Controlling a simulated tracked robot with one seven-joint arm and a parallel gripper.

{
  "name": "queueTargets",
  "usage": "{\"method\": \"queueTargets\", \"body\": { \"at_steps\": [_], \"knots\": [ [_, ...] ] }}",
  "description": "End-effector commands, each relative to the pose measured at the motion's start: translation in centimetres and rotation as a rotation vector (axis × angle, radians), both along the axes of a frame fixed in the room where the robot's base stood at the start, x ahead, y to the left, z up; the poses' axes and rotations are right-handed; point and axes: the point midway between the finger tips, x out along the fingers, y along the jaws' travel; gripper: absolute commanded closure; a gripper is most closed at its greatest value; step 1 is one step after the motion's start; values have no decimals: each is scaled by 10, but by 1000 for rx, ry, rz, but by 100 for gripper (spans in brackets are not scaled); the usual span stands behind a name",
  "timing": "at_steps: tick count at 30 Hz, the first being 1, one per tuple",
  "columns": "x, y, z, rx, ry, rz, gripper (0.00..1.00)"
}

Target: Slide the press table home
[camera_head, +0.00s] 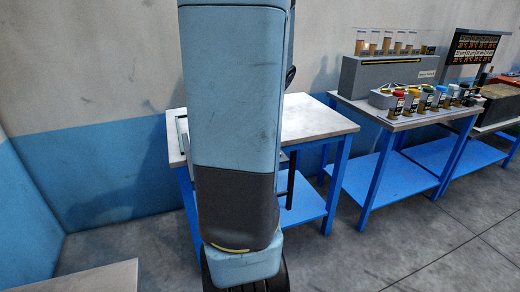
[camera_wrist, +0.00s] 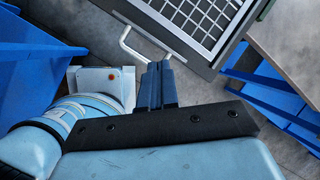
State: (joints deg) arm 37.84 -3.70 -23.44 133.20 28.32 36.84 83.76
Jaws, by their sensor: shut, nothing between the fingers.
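In the wrist view, a dark-framed flat piece with a light grid (camera_wrist: 205,18), which looks like the press table, shows at the top. A pale metal bar handle (camera_wrist: 126,42) sticks out from its near edge. My gripper (camera_wrist: 157,72) is shut and empty, with its fingertips close to the handle in the picture. I cannot tell whether they touch it. In the head view my own arm stands in front of the work table and hides my gripper and most of what is there.
The near work table (camera_head: 312,120) has a pale top and blue legs. To its right, another table carries a grey machine (camera_head: 385,75) and several small jars (camera_head: 415,100). A dark display board (camera_head: 475,52) stands further right. Grey floor (camera_head: 400,245) is clear in front.

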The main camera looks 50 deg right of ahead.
Motion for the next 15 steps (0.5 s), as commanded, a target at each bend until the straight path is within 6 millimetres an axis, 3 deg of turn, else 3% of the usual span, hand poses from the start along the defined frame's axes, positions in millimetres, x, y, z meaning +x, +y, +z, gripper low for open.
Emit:
{"method": "queueTargets", "body": {
  "at_steps": [3,6,10,15],
  "knots": [
    [-29,-40,-21,78,-2,-274,100],
    [-52,-66,-34,127,-11,-468,100],
    [-74,-87,-46,168,-21,-646,100],
    [-87,-99,-54,192,-28,-747,100]
  ]
}}
